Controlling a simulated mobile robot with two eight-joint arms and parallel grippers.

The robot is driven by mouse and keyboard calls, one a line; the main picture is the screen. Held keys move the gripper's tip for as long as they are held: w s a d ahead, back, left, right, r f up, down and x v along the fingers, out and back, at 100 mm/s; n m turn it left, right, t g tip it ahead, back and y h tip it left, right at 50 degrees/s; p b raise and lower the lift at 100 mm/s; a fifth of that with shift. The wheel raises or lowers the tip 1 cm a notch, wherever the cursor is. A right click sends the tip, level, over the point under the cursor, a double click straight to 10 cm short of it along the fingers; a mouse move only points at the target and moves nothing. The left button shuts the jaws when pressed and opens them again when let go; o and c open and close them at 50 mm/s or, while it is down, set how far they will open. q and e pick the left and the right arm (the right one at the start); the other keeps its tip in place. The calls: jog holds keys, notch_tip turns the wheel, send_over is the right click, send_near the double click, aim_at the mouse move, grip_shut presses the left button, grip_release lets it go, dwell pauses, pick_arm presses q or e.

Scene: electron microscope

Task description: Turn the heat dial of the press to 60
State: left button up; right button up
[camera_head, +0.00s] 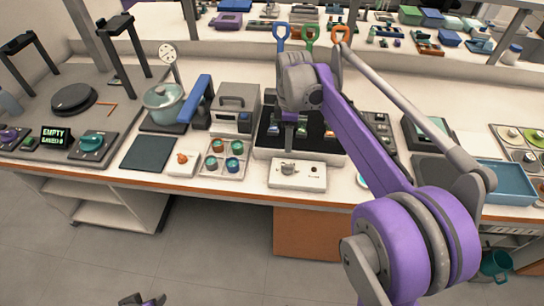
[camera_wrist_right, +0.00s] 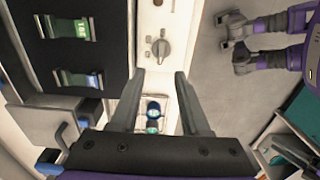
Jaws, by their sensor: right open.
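The heat dial (camera_head: 288,168) is a grey knob on the white front panel (camera_head: 300,183) of a dark-bedded unit. The dial also shows in the right wrist view (camera_wrist_right: 160,47), just beyond my fingertips; its setting is too small to read. My right gripper (camera_head: 289,138) is over the front of the dark bed, near the dial.
Small green-labelled pieces (camera_wrist_right: 72,82) lie on the dark bed. A tray of round caps (camera_head: 222,161) stands left of the dial panel. A grey box (camera_head: 233,113) and a blue handle (camera_head: 199,96) stand behind it. A blue tray (camera_head: 503,184) is at right. The floor in front is clear.

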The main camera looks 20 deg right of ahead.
aim_at(288, 165)
notch_tip(288, 165, down, 10)
jog(key=shift+s+f+b, duration=0.15)
jog(key=shift+f+b, duration=0.1)
jog(key=shift+b, duration=0.45)
grip_shut()
